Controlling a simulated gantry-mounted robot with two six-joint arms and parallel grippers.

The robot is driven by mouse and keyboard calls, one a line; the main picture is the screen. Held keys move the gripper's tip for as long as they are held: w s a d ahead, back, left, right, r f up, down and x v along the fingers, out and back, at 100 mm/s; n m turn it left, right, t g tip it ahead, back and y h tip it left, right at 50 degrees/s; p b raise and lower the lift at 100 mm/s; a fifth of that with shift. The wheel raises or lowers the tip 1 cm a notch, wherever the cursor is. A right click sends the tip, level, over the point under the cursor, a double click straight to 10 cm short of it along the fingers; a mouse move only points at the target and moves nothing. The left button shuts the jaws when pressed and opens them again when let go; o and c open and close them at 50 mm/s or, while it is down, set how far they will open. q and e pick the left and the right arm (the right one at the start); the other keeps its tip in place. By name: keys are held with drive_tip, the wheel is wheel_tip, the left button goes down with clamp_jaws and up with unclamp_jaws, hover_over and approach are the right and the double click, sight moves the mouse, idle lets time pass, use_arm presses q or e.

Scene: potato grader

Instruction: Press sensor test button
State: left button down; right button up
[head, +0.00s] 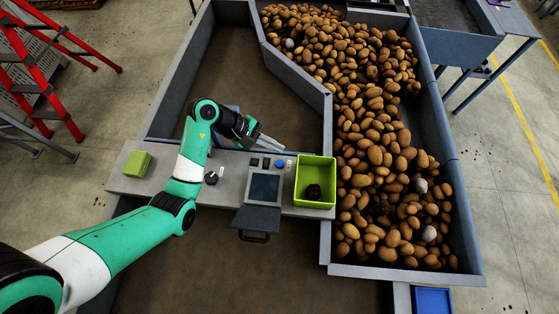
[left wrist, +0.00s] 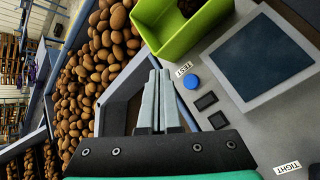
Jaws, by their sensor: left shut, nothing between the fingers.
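The sensor test button is a round blue button (head: 280,164) on the grey control panel (head: 230,166), between two dark square buttons and the green bin. In the left wrist view the blue button (left wrist: 191,81) shows beside a label reading TEST (left wrist: 184,70). My left gripper (head: 283,149) is shut and empty, its grey fingers together near the button's far side. In the left wrist view its fingertips (left wrist: 158,72) lie left of the button, apart from it in the picture. Their exact height above the panel is unclear. My right gripper is not in view.
A screen (head: 264,187), a knob (head: 211,178) and dark square buttons (left wrist: 206,101) share the panel. A green bin (head: 315,203) holding dark lumps stands just right of the button. A green block (head: 137,163) lies at left. Potatoes (head: 370,130) fill the right trough.

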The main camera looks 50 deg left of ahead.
sight(276, 162)
use_arm(q)
wheel_tip(276, 162, down, 7)
drive_tip(key=b, duration=0.5)
drive_tip(key=shift+r, duration=0.1)
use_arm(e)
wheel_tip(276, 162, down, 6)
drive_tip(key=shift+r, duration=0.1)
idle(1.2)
use_arm(q)
drive_tip(key=shift+f+b, duration=0.3)
drive_tip(key=shift+f, duration=0.15)
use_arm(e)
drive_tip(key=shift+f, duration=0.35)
use_arm(q)
drive_tip(key=shift+f+b, duration=0.35)
drive_tip(key=shift+f, duration=0.1)
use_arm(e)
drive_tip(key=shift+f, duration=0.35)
use_arm(q)
drive_tip(key=shift+r+p, duration=0.75)
drive_tip(key=shift+r, duration=0.15)
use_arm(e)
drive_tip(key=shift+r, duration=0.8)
use_arm(q)
wheel_tip(276, 162, up, 5)
drive_tip(key=p, duration=0.4)
drive_tip(key=shift+r, duration=0.1)
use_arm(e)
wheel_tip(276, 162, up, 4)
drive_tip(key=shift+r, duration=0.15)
